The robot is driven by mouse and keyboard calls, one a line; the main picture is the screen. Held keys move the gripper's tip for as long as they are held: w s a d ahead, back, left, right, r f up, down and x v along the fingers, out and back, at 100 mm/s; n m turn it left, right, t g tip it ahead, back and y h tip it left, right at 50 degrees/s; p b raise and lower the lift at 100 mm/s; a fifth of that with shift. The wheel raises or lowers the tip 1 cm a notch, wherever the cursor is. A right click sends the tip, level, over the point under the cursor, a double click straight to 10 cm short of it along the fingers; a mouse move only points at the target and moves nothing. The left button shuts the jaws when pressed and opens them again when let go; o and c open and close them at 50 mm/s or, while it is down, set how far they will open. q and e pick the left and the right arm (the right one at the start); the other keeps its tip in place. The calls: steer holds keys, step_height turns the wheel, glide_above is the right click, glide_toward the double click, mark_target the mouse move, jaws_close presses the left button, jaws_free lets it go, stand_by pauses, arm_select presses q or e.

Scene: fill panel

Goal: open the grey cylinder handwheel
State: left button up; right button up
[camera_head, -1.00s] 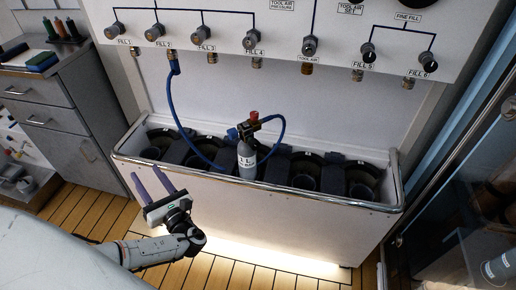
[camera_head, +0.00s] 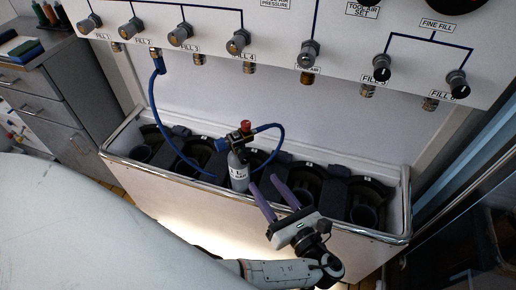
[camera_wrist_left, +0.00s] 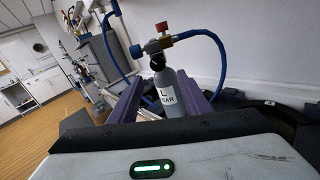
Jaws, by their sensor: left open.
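The grey cylinder (camera_head: 238,172) stands upright in the trough, with a black valve and a blue hose on top. It also shows in the left wrist view (camera_wrist_left: 172,92), between my fingers and beyond them. Its red knob (camera_head: 245,125) is at the top and shows in the left wrist view (camera_wrist_left: 162,27). A blue knob (camera_head: 221,144) is on the valve's left side; in the left wrist view it is also there (camera_wrist_left: 136,51). Which one is the handwheel is not clear. My left gripper (camera_head: 264,187) is open and empty, with purple fingers, at the trough's front rim, right of and below the cylinder. My right gripper is not in view.
The white trough (camera_head: 190,205) has a metal rim and several dark round holders. The fill panel (camera_head: 280,50) with knobs and fittings is behind. A blue hose (camera_head: 158,110) hangs from the FILL 2 fitting. A grey drawer cabinet (camera_head: 50,105) stands left.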

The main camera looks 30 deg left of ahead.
mark_target(246, 161)
arm_select(q)
steer(key=x, duration=0.8)
steer(key=shift+s+a+r, duration=0.15)
steer(key=shift+s+a, duration=0.05)
steer(key=shift+a, duration=0.05)
steer(key=shift+w+a, duration=0.2)
steer(key=shift+a, duration=0.1)
steer(key=shift+w+a, duration=0.15)
steer(key=shift+a, duration=0.15)
steer(key=c, duration=1)
steer(key=shift+c, duration=0.2)
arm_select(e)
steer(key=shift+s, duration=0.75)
